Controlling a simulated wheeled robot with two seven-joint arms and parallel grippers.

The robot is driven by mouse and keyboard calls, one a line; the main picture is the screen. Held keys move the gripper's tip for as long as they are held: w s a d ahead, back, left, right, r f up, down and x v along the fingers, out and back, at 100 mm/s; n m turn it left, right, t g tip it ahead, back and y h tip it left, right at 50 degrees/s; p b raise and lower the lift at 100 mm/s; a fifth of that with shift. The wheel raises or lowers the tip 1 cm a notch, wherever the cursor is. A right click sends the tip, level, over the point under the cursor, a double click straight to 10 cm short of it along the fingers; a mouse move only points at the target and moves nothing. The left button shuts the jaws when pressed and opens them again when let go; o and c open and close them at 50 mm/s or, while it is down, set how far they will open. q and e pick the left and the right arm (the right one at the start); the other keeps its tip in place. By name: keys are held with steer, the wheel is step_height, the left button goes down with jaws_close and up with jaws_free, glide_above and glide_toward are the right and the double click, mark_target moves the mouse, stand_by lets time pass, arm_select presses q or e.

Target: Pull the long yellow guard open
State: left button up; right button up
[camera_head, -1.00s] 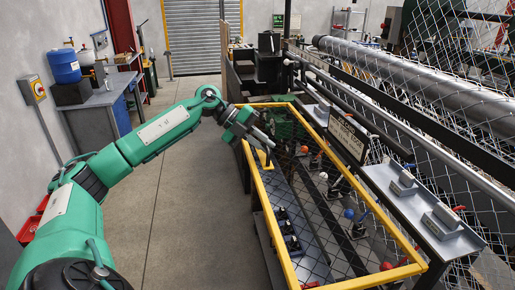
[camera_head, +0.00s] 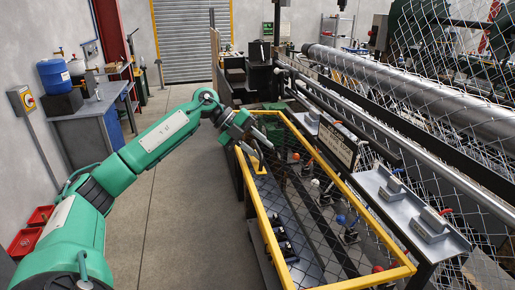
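The long yellow guard (camera_head: 262,218) is a yellow frame with dark wire mesh along the machine's near side, running from the middle of the view toward the lower right. A yellow handle (camera_head: 259,168) stands on it near its far left corner. My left gripper (camera_head: 265,151) is just above this handle, with its two dark fingers apart and pointing down to the right. It looks open and empty; I cannot tell whether a finger touches the handle. Some of the guard's far left corner is hidden behind the gripper. My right gripper is not in view.
Levers with coloured knobs, such as a blue one (camera_head: 341,219), show through the mesh. A grey shelf (camera_head: 400,218) and a long roller (camera_head: 400,82) lie to the right. A workbench (camera_head: 90,115) and red bins (camera_head: 25,241) are at left. The floor (camera_head: 180,215) between is clear.

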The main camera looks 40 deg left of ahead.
arm_select(q)
steer(key=shift+f, duration=0.1)
steer(key=shift+s+a+b, duration=0.2)
steer(key=shift+a+b, duration=0.1)
steer(key=shift+a, duration=0.1)
steer(key=b+v, duration=0.4)
steer(key=v, duration=0.9)
steer(key=shift+w+r, duration=0.2)
steer(key=shift+r, duration=0.05)
steer(key=shift+d, duration=0.1)
